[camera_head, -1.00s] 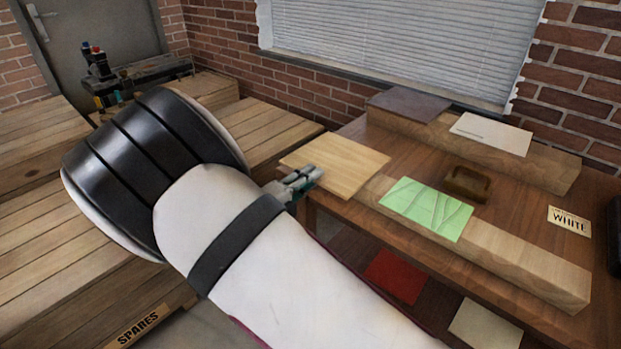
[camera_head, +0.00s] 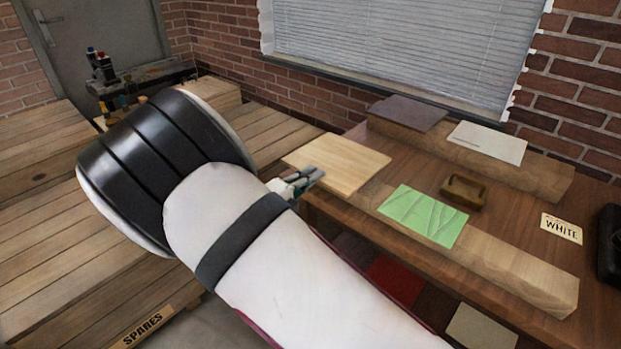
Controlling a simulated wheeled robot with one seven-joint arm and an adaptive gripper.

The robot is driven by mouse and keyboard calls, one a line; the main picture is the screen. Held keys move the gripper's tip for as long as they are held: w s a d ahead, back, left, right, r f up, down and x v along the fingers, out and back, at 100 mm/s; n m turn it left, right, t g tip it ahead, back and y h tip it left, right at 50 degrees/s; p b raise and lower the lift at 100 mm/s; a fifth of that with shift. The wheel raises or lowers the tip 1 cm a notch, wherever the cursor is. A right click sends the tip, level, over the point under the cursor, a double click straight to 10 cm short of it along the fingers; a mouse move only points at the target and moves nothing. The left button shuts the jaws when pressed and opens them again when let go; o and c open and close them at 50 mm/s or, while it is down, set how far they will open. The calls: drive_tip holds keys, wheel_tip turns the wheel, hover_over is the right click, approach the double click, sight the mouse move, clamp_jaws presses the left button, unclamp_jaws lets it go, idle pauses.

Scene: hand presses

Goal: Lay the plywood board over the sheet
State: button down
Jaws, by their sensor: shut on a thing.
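The plywood board (camera_head: 345,158) is a pale, flat square at the left end of the workbench. My gripper (camera_head: 312,179) is shut on its near left edge. The board looks about level, and I cannot tell whether it hovers or touches the bench. A green sheet-like piece with carved lines (camera_head: 424,215) lies flat on the front wooden beam, to the right of the board and apart from it. A whitish sheet (camera_head: 488,143) lies on the rear beam. I cannot tell which of these is the task's sheet.
A brown block with a handle (camera_head: 464,191) stands between the front beam (camera_head: 520,268) and the rear beam. A dark grey piece (camera_head: 408,113) lies on the rear beam's left end. A WHITE label (camera_head: 561,229) and a black object (camera_head: 610,245) are at the right. A SPARES pallet (camera_head: 90,285) is left.

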drive_tip(key=r+p+v, duration=0.3)
drive_tip(key=p+v, duration=0.4)
drive_tip(key=v, duration=1.5)
idle(0.9)
drive_tip(key=shift+w, duration=0.1)
drive_tip(key=w+d+r+m+g+h+p, duration=0.1)
drive_tip(key=w+d+r+p, duration=0.1)
drive_tip(key=d, duration=1.6)
drive_tip(key=w+d+r+m+g+h+p, duration=0.1)
drive_tip(key=w+d, duration=0.3)
drive_tip(key=d, duration=1.4)
drive_tip(key=shift+r+m+g+h+p, duration=0.4)
drive_tip(key=shift+r+g+h+p, duration=0.15)
drive_tip(key=shift+p, duration=0.35)
